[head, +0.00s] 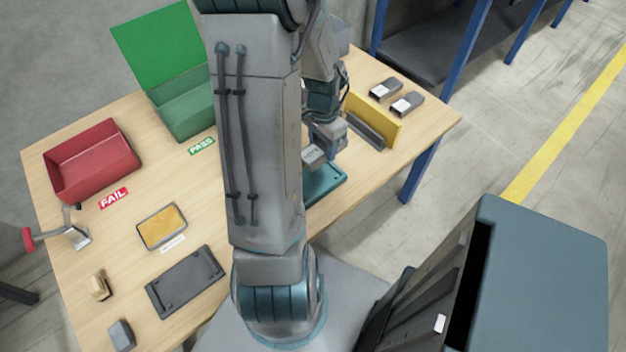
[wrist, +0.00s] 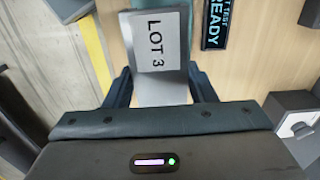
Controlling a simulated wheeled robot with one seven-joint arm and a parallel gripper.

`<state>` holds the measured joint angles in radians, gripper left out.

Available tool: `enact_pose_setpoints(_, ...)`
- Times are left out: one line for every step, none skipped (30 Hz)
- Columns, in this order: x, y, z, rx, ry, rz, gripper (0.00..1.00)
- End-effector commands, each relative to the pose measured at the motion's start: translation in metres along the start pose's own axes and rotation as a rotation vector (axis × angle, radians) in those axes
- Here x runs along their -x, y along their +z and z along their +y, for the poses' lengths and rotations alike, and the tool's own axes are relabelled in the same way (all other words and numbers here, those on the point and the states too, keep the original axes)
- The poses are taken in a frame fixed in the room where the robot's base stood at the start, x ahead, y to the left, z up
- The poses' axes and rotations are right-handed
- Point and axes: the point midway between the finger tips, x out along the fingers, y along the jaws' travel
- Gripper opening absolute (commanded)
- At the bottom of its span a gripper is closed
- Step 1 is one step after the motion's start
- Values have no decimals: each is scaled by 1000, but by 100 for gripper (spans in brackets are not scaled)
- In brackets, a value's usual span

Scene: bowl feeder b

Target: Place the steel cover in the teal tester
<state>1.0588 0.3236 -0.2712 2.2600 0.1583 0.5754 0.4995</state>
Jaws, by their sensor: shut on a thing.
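My gripper (head: 325,137) is shut on a grey steel cover (head: 313,155) above the work table, near its front right edge. In the wrist view the cover (wrist: 158,60) sits between the two fingers (wrist: 160,88). Its white label reads LOT 3. The teal tester (head: 327,186) lies on the table just below the cover, partly hidden behind my arm. The cover looks raised over the tester's far end; contact cannot be told. A dark sign reading TEST READY (wrist: 216,22) shows beside the cover in the wrist view.
Two more labelled grey covers (head: 406,103) lie at the right, beyond a yellow upright plate (head: 373,121). At the left are a green lidded bin (head: 182,105) marked PASS, a red bin (head: 92,162) marked FAIL, a yellow-bottomed tray (head: 162,227) and a dark plate (head: 185,282).

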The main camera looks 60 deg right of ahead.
Motion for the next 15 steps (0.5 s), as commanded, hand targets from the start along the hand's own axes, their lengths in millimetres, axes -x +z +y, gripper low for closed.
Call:
enact_pose_setpoints(1, -6, 24, -14, -1, 0, 18)
enact_pose_setpoints(2, -8, 36, -16, -2, 1, 18)
enact_pose_setpoints(2, -11, 50, -17, -2, 1, 18)
enact_pose_setpoints(2, -12, 60, -18, -2, 1, 18)
enact_pose_setpoints(3, -13, 68, -18, -2, 1, 18)
enact_pose_setpoints(3, -13, 79, -18, -1, 1, 18)
enact_pose_setpoints(3, -13, 85, -18, -1, 1, 18)
enact_pose_setpoints(4, -13, 90, -18, -1, 1, 18)
enact_pose_setpoints(3, -13, 96, -17, -1, 0, 18)
enact_pose_setpoints(3, -13, 98, -17, 0, 0, 18)
enact_pose_setpoints(2, -12, 99, -16, 0, -1, 18)
enact_pose_setpoints(0, -11, 98, -14, 0, -1, 18)
enact_pose_setpoints(-2, -10, 96, -13, 1, -1, 18)
enact_pose_setpoints(-5, -9, 92, -13, 1, -1, 18)
enact_pose_setpoints(-9, -6, 85, -10, 1, -2, 18)
